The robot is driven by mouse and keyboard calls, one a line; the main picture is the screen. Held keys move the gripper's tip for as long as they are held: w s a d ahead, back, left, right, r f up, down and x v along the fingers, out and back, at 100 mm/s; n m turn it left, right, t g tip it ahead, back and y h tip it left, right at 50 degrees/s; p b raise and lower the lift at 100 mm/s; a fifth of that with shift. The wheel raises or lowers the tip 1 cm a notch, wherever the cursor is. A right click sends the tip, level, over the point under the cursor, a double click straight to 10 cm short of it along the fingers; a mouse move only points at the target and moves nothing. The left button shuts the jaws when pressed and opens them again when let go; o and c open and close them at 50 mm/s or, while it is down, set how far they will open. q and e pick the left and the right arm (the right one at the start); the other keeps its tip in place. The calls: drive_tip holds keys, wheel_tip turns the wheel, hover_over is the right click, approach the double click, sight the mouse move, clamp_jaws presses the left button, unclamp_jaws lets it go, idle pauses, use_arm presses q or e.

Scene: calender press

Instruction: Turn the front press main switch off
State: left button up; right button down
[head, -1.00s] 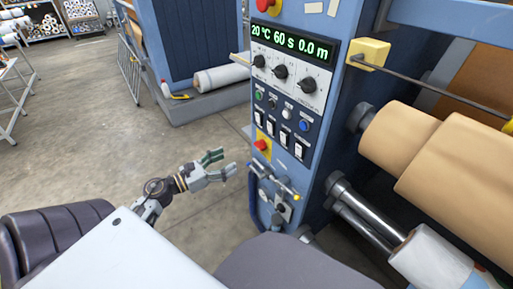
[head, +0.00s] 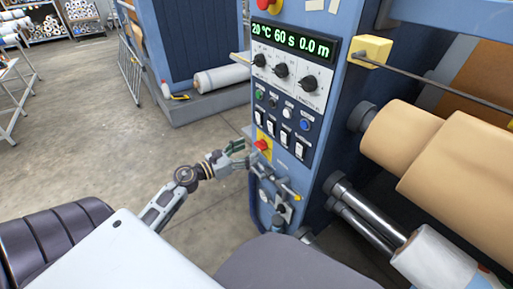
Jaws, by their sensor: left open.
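The blue front press cabinet (head: 318,165) stands right of centre with a control panel. Low on the panel, a red knob (head: 262,145) sits on a yellow plate (head: 265,155); it looks like the main switch, but its label and position are too small to read. My left gripper (head: 247,154) is open and empty, its fingers pointing right at the knob from its left side. The fingertips are very close to the plate's left edge; I cannot tell if they touch. My right gripper is not in view.
Above the knob are rocker switches (head: 285,137), small buttons, black dials (head: 281,70) and a lit display (head: 294,42). Below it are valve fittings with a yellow lever (head: 290,192). Tan rollers (head: 455,165) stand at the right.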

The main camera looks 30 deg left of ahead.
sight(257, 146)
use_arm(q)
drive_tip(key=shift+x, duration=1.75)
drive_tip(key=shift+w+d, duration=0.15)
drive_tip(key=shift+w, duration=0.35)
drive_tip(key=c, duration=1)
